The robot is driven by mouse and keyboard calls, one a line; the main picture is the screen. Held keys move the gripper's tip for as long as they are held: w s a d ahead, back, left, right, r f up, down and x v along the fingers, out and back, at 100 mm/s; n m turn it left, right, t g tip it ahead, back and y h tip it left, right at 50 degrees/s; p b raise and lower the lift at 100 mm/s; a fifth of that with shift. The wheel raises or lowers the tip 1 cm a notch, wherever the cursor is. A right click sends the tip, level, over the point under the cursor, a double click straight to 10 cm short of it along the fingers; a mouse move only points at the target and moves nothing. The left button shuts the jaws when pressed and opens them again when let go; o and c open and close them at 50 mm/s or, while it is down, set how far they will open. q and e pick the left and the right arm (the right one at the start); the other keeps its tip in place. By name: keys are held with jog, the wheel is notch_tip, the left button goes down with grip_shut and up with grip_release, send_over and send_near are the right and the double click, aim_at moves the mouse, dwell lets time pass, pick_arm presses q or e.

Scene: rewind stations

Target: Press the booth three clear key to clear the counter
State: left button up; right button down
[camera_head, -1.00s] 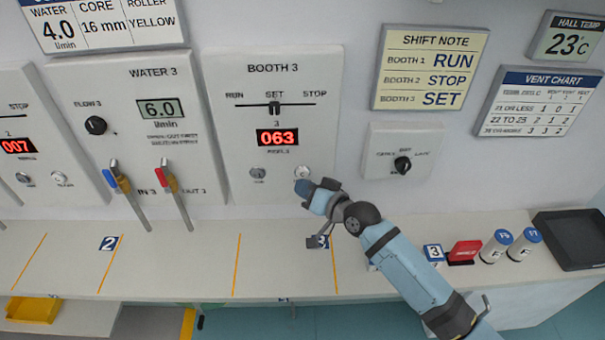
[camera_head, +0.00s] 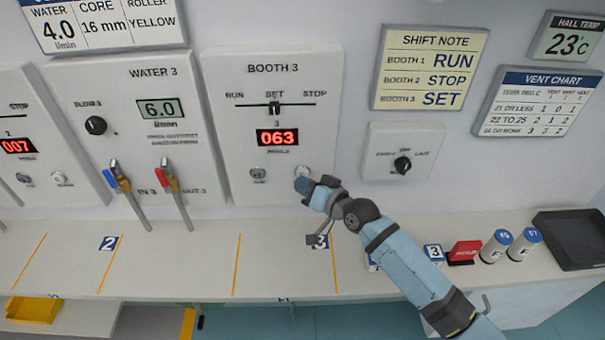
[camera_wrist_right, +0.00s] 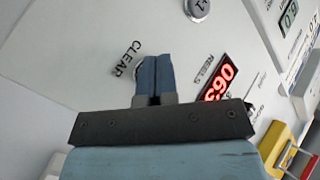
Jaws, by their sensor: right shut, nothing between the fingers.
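The Booth 3 panel (camera_head: 225,110) is on the wall, with a red counter (camera_head: 277,138) reading 063; the counter also shows in the right wrist view (camera_wrist_right: 218,83). The round clear key (camera_head: 302,171) is at the panel's lower right. In the right wrist view, the key (camera_wrist_right: 139,71) by the CLEAR label is mostly hidden behind my fingers. My right gripper (camera_head: 303,185) is shut and empty, with its blue fingertips (camera_wrist_right: 155,62) right at the key. I cannot tell whether they touch it. My left gripper is not in view.
A second round key (camera_head: 258,174) sits left of the clear key. A dial box (camera_head: 425,140) is to the right. The shelf (camera_head: 195,265) below holds small items at right.

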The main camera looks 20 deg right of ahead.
jog(key=shift+w+d, duration=0.1)
jog(key=shift+w, duration=0.25)
dwell(0.3)
dwell(0.4)
jog(key=shift+s+a+p, duration=0.2)
jog(key=shift+s+p, duration=0.3)
jog(key=shift+s, duration=0.3)
jog(key=s+p, duration=0.1)
jog(key=s, duration=0.1)
jog(key=s+a+p, duration=0.1)
jog(key=s, duration=0.1)
jog(key=shift+s+a+p, duration=0.2)
jog(key=shift+s+p, duration=0.15)
jog(key=shift+s, duration=0.05)
